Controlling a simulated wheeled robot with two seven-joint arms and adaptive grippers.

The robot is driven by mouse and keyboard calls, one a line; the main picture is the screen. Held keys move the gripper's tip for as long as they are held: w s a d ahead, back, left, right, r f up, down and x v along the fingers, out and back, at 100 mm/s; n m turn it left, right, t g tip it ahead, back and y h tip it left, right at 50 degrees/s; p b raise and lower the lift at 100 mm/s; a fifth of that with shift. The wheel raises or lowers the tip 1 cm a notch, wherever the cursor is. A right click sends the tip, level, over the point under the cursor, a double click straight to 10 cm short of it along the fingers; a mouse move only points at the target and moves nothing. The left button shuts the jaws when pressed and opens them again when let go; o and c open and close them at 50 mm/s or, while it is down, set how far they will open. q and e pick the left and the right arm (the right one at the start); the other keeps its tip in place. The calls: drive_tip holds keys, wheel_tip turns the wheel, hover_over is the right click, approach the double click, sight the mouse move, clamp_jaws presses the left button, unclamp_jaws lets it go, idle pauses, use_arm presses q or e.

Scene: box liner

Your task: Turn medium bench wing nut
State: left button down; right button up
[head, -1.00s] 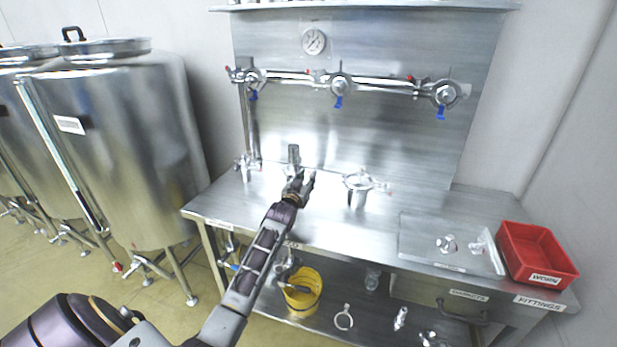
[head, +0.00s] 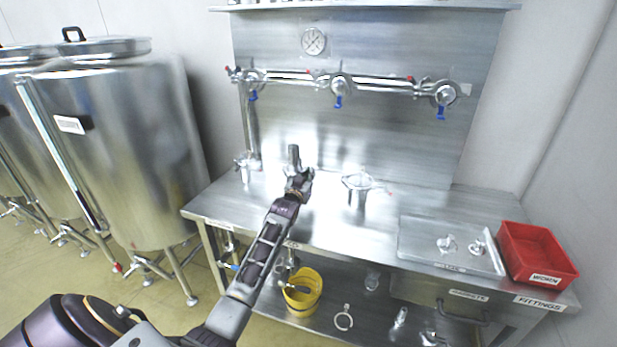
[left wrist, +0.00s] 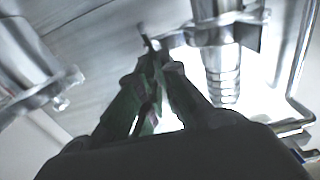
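A clamped metal fitting (head: 293,155) stands upright on the bench, left of its middle. It also shows in the left wrist view, with a ribbed lower end and a clamp (left wrist: 222,32) around it. A small metal wing nut (left wrist: 151,43) sticks out at the clamp's left side. My left gripper (head: 299,182) is just in front of this fitting. In the left wrist view its fingertips (left wrist: 158,66) are close together at the wing nut and look closed on it; the contact is partly hidden by the fingers. My right gripper is out of view.
Another clamped fitting (head: 357,186) stands to the right and a smaller one (head: 245,168) to the left. A tray (head: 420,250) with small parts and a red bin (head: 536,255) are at the right. A yellow bucket (head: 301,300) is on the lower shelf.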

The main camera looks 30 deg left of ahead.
use_arm(q)
drive_tip(key=shift+a+n+p, duration=0.15)
drive_tip(key=shift+n+p, duration=0.4)
drive_tip(key=shift+n, duration=0.35)
drive_tip(key=c, duration=1.6)
unclamp_jaws()
drive_tip(key=shift+v, duration=6)
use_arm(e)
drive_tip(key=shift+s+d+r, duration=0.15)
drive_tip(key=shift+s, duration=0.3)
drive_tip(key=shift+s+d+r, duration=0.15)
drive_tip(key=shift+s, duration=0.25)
